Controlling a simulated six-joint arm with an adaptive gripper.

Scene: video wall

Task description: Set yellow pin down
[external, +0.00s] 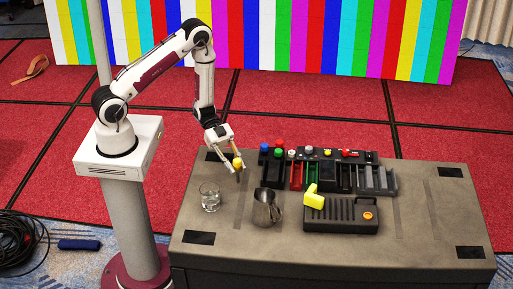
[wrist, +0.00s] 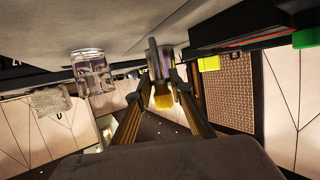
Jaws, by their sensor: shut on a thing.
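My gripper (external: 237,165) points down over the back left part of the dark table (external: 215,248). It is shut on the yellow pin (external: 238,162), whose rounded yellow top shows between the fingers. In the wrist view the yellow pin (wrist: 163,101) sits between the fingertips, and its lower part is hard to make out. I cannot tell whether the pin touches the table. Left of the black rack (external: 325,170), the pin is apart from the rack's other coloured pins.
A clear glass (external: 210,197) and a metal pitcher (external: 266,208) stand in front of my gripper. A black case (external: 343,218) with a bright yellow angular piece (external: 313,198) lies to the right. Table space left of the rack is open.

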